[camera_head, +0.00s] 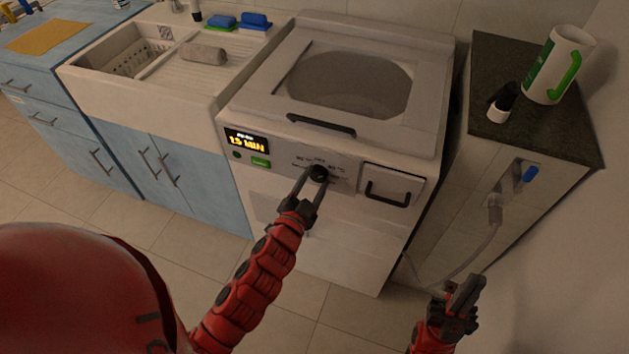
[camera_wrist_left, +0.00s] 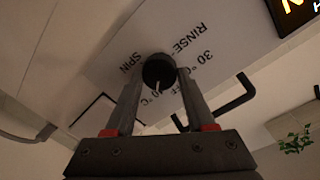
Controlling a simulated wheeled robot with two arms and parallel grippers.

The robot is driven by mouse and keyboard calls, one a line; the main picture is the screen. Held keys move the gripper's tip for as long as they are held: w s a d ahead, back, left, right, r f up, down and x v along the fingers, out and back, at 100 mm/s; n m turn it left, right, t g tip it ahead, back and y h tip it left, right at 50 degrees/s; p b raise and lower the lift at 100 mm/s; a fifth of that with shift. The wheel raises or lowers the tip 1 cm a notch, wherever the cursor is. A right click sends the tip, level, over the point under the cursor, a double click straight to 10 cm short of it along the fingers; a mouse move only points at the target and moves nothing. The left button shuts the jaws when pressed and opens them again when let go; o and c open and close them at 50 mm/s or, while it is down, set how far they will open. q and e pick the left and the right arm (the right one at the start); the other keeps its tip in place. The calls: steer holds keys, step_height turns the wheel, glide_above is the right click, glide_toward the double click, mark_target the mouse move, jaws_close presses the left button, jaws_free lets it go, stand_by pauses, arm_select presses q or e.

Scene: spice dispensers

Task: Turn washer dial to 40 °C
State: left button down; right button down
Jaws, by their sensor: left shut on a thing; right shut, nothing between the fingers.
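The white washer (camera_head: 300,225) has a round black dial (camera_head: 319,173) on its front panel, which also shows in the left wrist view (camera_wrist_left: 158,69). My left gripper (camera_head: 313,179) is shut on the dial, one finger on each side. In the left wrist view the labels SPIN, RINSE and 30 °C are readable around the dial. A label ending in "0 °C" is partly hidden by the fingers, and a small white mark on the dial points towards that side. My right gripper (camera_head: 466,296) is shut and empty, low at the right, apart from the washer.
The washer has a lit display (camera_head: 246,142), a green button (camera_head: 261,162), a lid handle (camera_head: 321,125) and a drawer handle (camera_head: 387,191). A sink (camera_head: 120,99) is at left.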

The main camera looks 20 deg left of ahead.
arm_select(q)
steer(key=shift+c, duration=1.2)
jaws_free()
steer(key=s+p, duration=0.1)
steer(key=s, duration=1.1)
steer(key=shift+a+r, duration=0.25)
steer(key=shift+a, duration=0.2)
